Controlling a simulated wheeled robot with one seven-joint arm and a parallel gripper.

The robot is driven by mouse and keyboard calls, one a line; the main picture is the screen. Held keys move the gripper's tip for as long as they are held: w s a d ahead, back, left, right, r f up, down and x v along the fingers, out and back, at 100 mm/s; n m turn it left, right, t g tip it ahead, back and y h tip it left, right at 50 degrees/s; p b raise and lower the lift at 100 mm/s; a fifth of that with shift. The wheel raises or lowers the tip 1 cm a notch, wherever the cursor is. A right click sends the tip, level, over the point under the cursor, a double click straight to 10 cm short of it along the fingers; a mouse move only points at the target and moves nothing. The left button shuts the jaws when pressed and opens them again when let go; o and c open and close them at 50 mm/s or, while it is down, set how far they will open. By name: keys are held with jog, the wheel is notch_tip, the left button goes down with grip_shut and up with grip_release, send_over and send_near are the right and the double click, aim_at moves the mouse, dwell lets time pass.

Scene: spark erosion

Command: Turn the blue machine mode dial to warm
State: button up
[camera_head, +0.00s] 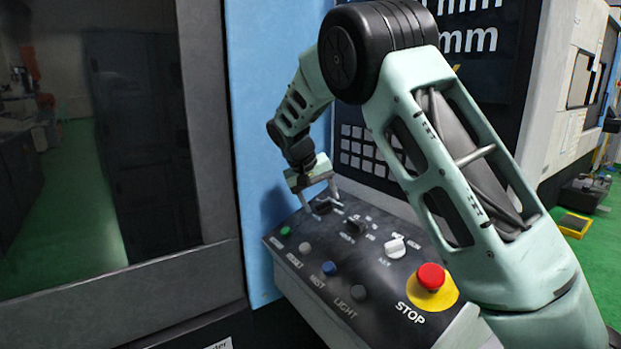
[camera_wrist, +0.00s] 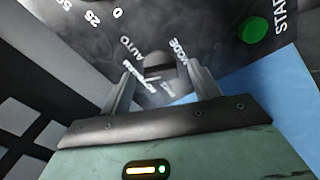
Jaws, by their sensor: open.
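The mode dial (camera_wrist: 155,67) is a dark round knob on the sloped black control panel (camera_head: 378,270) of the blue machine (camera_head: 252,130). In the wrist view it sits between my gripper's fingers (camera_wrist: 160,80), with MODE and AUTO lettering beside it. Other small labels near it are too blurred to read surely, and so is its pointer setting. In the head view my gripper (camera_head: 320,198) reaches down over the dial (camera_head: 323,207) at the panel's far left end. The fingers are open, one on each side of the knob; I cannot tell whether they touch it.
A green button (camera_head: 286,231) lies left of the dial. The blue machine wall rises close behind my gripper.

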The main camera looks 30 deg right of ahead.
jog(key=b+v, duration=0.2)
jog(key=v, duration=1.5)
jog(key=shift+f, duration=0.1)
jog(key=s+a+f+n+y, duration=0.25)
jog(key=s+a+f, duration=0.25)
jog(key=s+a, duration=0.3)
jog(key=s+a+f+n+y, duration=0.2)
jog(key=s+a+f+n, duration=0.3)
jog(key=a, duration=0.4)
jog(key=s+a+f+n, duration=0.1)
jog(key=s+f, duration=0.2)
jog(key=s, duration=0.5)
jog(key=s+a+f+n, duration=0.2)
jog(key=s+f, duration=0.2)
jog(key=s, duration=0.4)
jog(key=s+a+f+n+y, duration=0.1)
jog(key=s+f, duration=0.3)
jog(key=s, duration=0.5)
jog(key=shift+a, duration=0.15)
